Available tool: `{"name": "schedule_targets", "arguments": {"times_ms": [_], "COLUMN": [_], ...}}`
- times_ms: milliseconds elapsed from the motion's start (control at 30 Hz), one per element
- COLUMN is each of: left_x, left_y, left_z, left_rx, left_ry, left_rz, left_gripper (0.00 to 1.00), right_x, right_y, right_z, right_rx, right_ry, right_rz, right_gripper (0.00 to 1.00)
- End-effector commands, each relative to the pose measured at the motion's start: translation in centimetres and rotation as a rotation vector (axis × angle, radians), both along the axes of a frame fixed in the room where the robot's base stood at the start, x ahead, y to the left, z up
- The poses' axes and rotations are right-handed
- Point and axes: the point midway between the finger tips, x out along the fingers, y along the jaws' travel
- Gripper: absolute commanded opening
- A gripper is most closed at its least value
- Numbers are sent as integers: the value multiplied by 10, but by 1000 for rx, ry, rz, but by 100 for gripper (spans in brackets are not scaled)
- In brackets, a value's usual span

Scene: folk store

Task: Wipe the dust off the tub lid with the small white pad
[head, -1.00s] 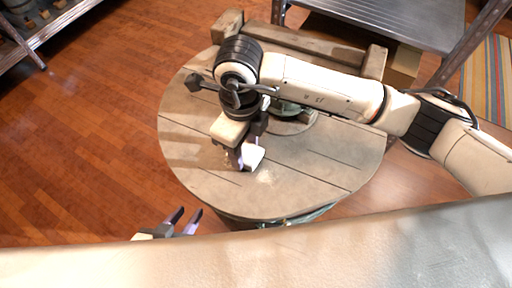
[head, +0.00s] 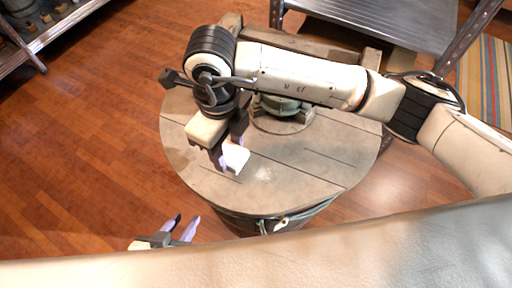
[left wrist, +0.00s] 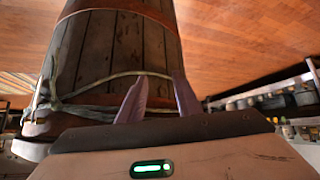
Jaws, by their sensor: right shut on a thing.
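The tub lid (head: 320,165) is a round, pale wooden top of planks in the middle of the head view. A small pale, dusty-looking patch (head: 264,174) shows on it, right of the pad. My right gripper (head: 231,160) is shut on the small white pad (head: 237,155) over the left-front part of the lid. I cannot tell whether the pad touches the wood. My left gripper (head: 184,225) is open and empty, low in front of the tub. The left wrist view shows its spread fingers (left wrist: 158,100) before the tub's side (left wrist: 115,50).
A greenish object (head: 283,105) stands on the lid, partly behind my right arm. A wooden beam (head: 300,42) runs behind the tub. A metal shelf (head: 390,18) is at the back right, another shelf (head: 50,30) at the far left. The floor (head: 90,140) to the left is clear.

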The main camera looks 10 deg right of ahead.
Motion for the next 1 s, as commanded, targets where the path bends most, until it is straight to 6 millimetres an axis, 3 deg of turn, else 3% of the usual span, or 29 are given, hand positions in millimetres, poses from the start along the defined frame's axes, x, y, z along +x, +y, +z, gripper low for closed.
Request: {"name": "schedule_targets", "arguments": {"times_ms": [167, 400, 1000], "left_x": [2, -2, -5], "left_y": [0, 0, 2], "left_z": [10, 9, 7], "left_rx": [-1, -4, -3], "left_ry": [-2, 10, 15], "left_rz": [4, 9, 12], "left_gripper": [31, 31, 31], "right_x": [0, 0, 0], "right_y": [1, 2, 2], "right_z": [19, 34, 35], "right_rx": [1, 0, 0], "right_ry": [-2, -1, -1], "right_rz": [3, 4, 4], "right_gripper": [25, 25, 25]}}
